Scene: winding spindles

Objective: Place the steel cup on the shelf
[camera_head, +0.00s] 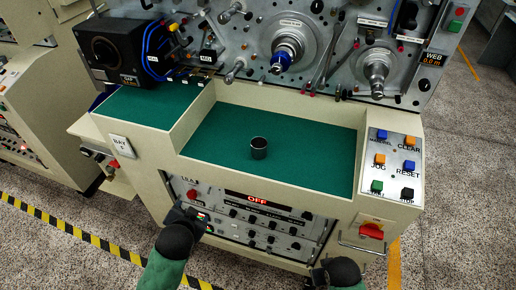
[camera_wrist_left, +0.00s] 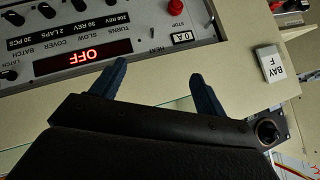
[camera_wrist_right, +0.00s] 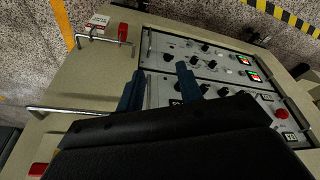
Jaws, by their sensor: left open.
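The steel cup (camera_head: 259,148) is a small dark grey cylinder with an open top. It stands upright on the low green surface (camera_head: 310,135) in the middle of the machine's front. A higher green shelf (camera_head: 140,108) lies to its left, bare at the front. My left gripper (camera_head: 188,213) is in front of the machine, below and left of the cup. Its fingers are apart and empty in the left wrist view (camera_wrist_left: 158,75). My right gripper (camera_head: 320,274) is low at the bottom edge. Its fingers are apart and empty in the right wrist view (camera_wrist_right: 158,82). Neither wrist view shows the cup.
A cream front rim (camera_head: 250,182) edges the low green surface. A black box (camera_head: 112,52) stands at the back of the left shelf. Spindles (camera_head: 287,52) and levers rise behind. A button panel (camera_head: 392,165) is at right, and a control panel (camera_head: 262,215) is below.

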